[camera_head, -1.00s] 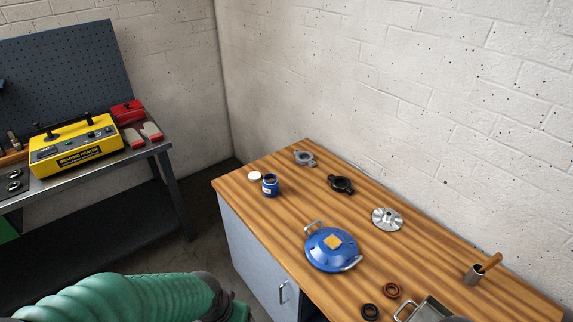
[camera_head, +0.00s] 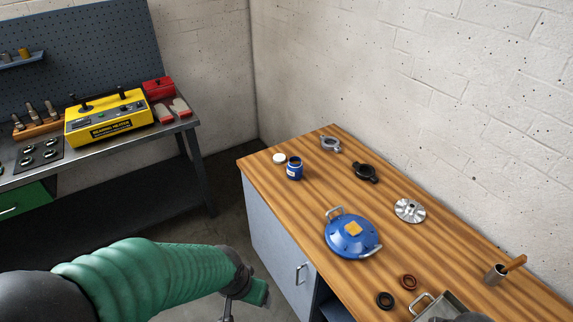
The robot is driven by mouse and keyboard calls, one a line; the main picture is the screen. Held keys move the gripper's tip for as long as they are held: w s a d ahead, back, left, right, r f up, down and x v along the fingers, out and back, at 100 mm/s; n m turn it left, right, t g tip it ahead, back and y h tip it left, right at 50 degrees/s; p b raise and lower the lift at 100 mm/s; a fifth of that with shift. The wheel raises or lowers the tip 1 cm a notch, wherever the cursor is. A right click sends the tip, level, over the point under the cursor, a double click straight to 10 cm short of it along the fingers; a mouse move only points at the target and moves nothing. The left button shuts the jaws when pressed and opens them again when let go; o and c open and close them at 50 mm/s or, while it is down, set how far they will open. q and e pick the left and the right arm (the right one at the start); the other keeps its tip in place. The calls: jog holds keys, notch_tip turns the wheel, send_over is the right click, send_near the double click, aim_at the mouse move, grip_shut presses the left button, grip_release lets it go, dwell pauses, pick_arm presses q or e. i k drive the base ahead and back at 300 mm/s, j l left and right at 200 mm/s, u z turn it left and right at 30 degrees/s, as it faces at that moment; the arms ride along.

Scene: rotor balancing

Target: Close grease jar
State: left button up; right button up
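The blue grease jar (camera_head: 294,169) stands upright and open near the left end of the wooden workbench. Its white lid (camera_head: 279,158) lies on the wood just left of and behind the jar, apart from it. My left arm comes in from the bottom left as a green sleeve, in front of the bench. Its gripper (camera_head: 229,312) is only partly seen at the bottom edge, well short of the jar; whether it is open or shut is not clear.
On the wooden bench (camera_head: 318,222) are a blue round housing (camera_head: 351,233) with handles, a black flange (camera_head: 366,173), a grey flange (camera_head: 330,144), a metal disc (camera_head: 409,210), two rings, a metal tray (camera_head: 437,306) and a cup (camera_head: 495,275). A yellow bearing heater (camera_head: 109,119) stands on the left table.

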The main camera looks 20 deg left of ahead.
aim_at(295, 167)
jog(key=u, duration=0.15)
jog(key=i+j+u, duration=0.35)
jog(key=j, duration=0.15)
jog(key=i+j+u, duration=0.2)
jog(key=j+u, duration=0.15)
jog(key=i+j+u, duration=0.5)
jog(key=i, duration=0.35)
jog(key=i+j+u, duration=0.1)
jog(key=i, duration=0.4)
jog(key=i+z, duration=0.2)
jog(key=z, duration=0.2)
jog(key=i+j+z, duration=0.1)
jog(key=z, duration=0.35)
jog(key=i+j+z, duration=0.15)
jog(key=z, duration=0.25)
jog(key=i+j+z, duration=0.25)
jog(key=z, duration=0.15)
jog(key=i+j+z, duration=0.1)
jog(key=z, duration=0.35)
jog(key=i+j+z, duration=0.15)
jog(key=z, duration=0.3)
jog(key=i+j+z, duration=0.25)
jog(key=z, duration=0.2)
jog(key=i+j+z, duration=0.1)
jog(key=j+z, duration=0.15)
jog(key=z, duration=0.2)
jog(key=j+z, duration=0.3)
jog(key=z, duration=0.15)
